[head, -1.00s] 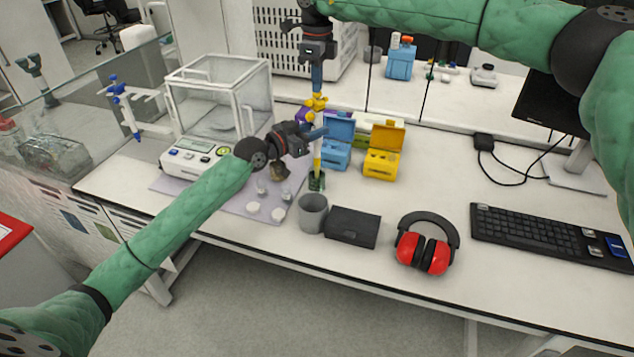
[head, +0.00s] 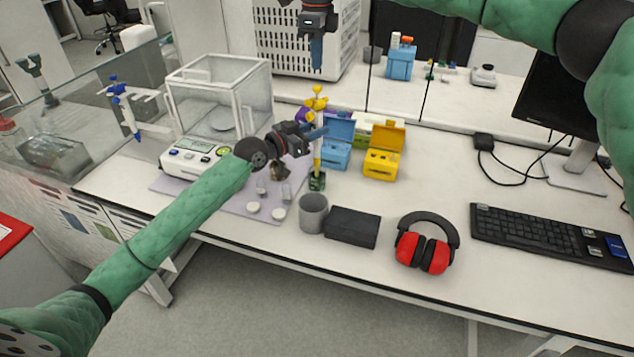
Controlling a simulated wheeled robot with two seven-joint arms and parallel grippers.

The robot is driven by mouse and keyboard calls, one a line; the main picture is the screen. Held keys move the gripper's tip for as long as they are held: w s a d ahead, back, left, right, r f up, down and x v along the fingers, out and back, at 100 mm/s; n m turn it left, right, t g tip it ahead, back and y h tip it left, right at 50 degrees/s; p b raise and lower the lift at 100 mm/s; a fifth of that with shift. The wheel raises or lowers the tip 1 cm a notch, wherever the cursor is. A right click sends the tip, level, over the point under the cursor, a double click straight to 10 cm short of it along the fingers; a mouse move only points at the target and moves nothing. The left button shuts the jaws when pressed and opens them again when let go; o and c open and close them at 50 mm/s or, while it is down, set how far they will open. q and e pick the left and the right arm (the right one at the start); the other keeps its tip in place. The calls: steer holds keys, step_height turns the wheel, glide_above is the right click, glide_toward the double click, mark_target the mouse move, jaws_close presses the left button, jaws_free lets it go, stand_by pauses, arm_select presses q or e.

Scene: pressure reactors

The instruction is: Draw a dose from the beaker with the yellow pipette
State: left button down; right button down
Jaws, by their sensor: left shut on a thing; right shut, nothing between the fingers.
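The yellow pipette (head: 317,104) stands upright. My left gripper (head: 317,134) reaches in from the left and is shut on its shaft. The pipette's lower end is at a small dark green beaker (head: 317,182) on the bench. Whether the tip is inside the beaker or touches the liquid is too small to tell. My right gripper (head: 317,55) is shut and empty, pointing down above the pipette's top, with a gap between them.
A grey cup (head: 313,214) and a black box (head: 352,227) stand in front of the beaker. Blue (head: 337,153) and yellow (head: 381,165) open boxes are to its right. A glass-sided balance (head: 190,157) stands left. Red ear defenders (head: 423,255) lie front right.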

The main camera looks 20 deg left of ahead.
steer(key=shift+w+r, duration=0.1)
steer(key=shift+r, duration=0.05)
step_height(320, 180, up, 12)
stand_by(0.7)
arm_select(q)
steer(key=shift+r, duration=0.1)
